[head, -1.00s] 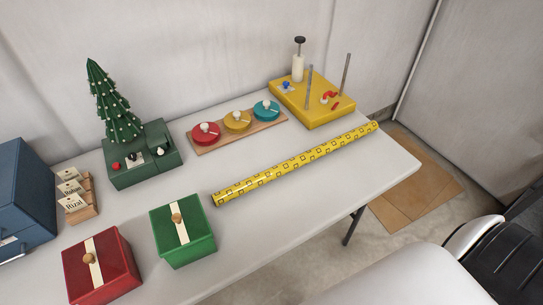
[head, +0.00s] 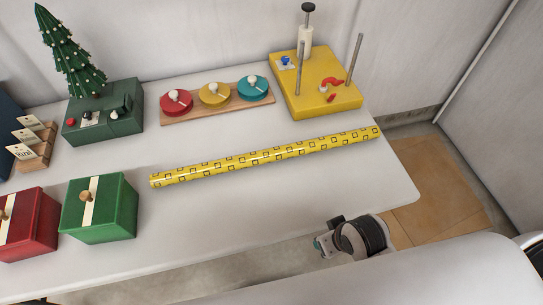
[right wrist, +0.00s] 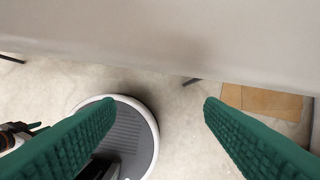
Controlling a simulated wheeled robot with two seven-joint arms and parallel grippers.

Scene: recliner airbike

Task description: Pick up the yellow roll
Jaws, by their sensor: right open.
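The yellow roll (head: 265,157) is a long tube with dark square outlines, lying on the white table (head: 230,225) at a slant, its right end farther back. My right gripper (head: 318,246) shows in the head view at the table's front edge, in front of the roll and apart from it. In the right wrist view its two green fingers (right wrist: 160,108) are spread wide with nothing between them. That view shows the table edge and the floor, not the roll. My left gripper is not in view.
A green box (head: 112,212) and a red box (head: 30,230) stand at the front left.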

